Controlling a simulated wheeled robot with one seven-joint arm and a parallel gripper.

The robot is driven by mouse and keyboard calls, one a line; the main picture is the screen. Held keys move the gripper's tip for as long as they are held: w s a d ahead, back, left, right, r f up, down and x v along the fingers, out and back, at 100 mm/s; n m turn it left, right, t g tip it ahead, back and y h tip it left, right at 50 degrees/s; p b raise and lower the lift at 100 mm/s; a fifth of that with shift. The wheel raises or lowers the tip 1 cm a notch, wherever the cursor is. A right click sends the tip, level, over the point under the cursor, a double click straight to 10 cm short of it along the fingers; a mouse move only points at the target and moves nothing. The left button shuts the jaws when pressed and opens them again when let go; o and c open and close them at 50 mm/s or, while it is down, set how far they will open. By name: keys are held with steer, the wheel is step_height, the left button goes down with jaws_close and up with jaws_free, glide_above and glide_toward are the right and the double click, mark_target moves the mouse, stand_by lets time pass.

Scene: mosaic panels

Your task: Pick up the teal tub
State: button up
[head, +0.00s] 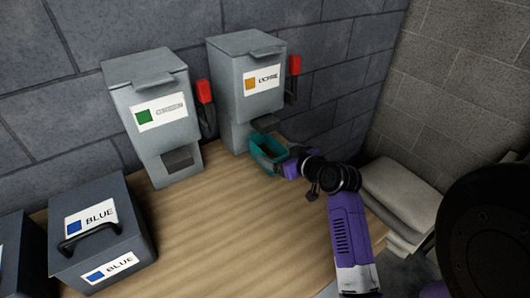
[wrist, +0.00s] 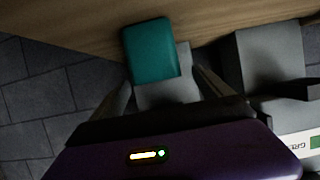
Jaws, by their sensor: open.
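The teal tub (head: 262,160) stands on the wooden bench in the head view, just below the spout of the dispenser with the orange-square label (head: 245,85). It is open at the top. My gripper (head: 285,164) reaches it from the right, close to its right side; the fingers are hard to make out there. In the wrist view the tub (wrist: 150,48) lies ahead of my open gripper (wrist: 162,80), a little left of centre between the finger lines. I cannot tell whether a finger touches it. A grey dispenser part shows beside the tub.
A dispenser with a green-square label (head: 155,115) stands left of the tub, with red-handled levers beside both dispensers. A grey box labelled BLUE (head: 100,235) sits at the front left. Block walls close off the back. The bench (head: 220,230) is clear in front.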

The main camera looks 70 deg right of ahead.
mark_target(268, 147)
steer(key=shift+p+x, duration=0.8)
steer(key=shift+x, duration=2.7)
steer(key=shift+s+d, duration=0.1)
steer(key=shift+d, duration=0.05)
steer(key=shift+c, duration=0.2)
steer(key=c, duration=1.8)
jaws_close()
steer(key=shift+r, duration=0.15)
